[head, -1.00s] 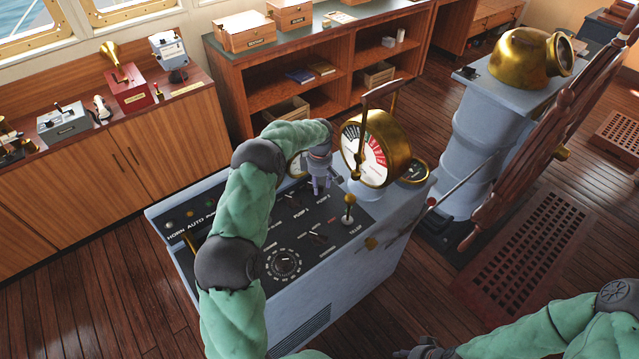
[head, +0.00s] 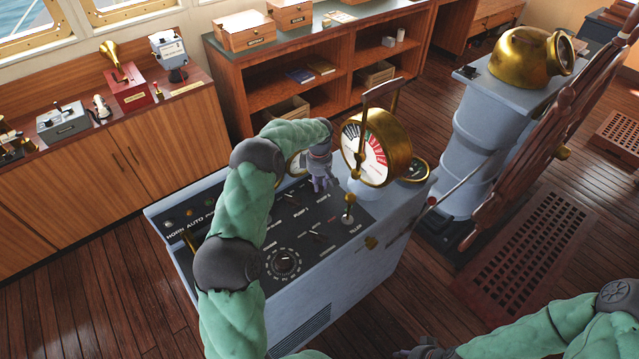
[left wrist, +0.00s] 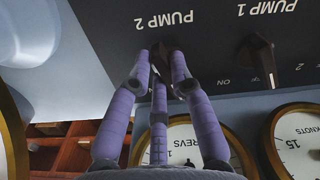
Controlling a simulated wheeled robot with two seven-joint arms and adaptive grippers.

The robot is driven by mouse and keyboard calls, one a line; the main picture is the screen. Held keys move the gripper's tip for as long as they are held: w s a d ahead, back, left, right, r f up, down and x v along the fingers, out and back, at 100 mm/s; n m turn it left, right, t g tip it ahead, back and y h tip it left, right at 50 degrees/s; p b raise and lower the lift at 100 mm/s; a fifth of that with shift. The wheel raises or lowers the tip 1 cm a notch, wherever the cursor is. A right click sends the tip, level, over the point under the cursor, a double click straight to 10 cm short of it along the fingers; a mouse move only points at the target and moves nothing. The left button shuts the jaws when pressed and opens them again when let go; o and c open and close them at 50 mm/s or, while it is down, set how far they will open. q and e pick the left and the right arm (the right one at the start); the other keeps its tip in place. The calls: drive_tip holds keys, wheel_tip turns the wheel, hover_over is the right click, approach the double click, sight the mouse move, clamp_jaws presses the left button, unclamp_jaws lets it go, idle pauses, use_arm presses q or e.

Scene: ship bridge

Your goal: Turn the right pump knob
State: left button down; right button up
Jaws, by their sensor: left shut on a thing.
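The right pump knob is a small dark knob (left wrist: 163,50) at the PUMP 2 label in the left wrist view, largely covered by my fingers. My left gripper (left wrist: 161,62) is shut on it, with fingers on both sides. In the head view my left gripper (head: 320,184) points down at the console panel (head: 268,235), and hides the knob there. The left pump knob (left wrist: 262,60), at PUMP 1, is free beside it. My right gripper (head: 425,351) shows only partly at the bottom edge of the head view; its fingers are unclear.
A brass telegraph dial (head: 372,150) with a handle stands just right of my left gripper. A brass-knobbed lever (head: 348,208) rises from the panel nearby. Small gauges (left wrist: 180,140) lie close to the fingers. The ship's wheel (head: 535,150) is further right.

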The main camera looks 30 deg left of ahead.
use_arm(q)
drive_tip(key=m, duration=0.4)
drive_tip(key=shift+s+b, duration=0.3)
drive_tip(key=shift+b, duration=0.05)
drive_tip(key=shift+s+a+m, duration=0.1)
drive_tip(key=shift+s+m, duration=0.05)
drive_tip(key=shift+m, duration=1.25)
drive_tip(key=shift+s+m, duration=0.15)
drive_tip(key=shift+m, duration=1.25)
drive_tip(key=c, duration=1.1)
unclamp_jaws()
drive_tip(key=shift+r, duration=0.15)
wheel_tip(320, 180, up, 12)
drive_tip(key=shift+f, duration=0.1)
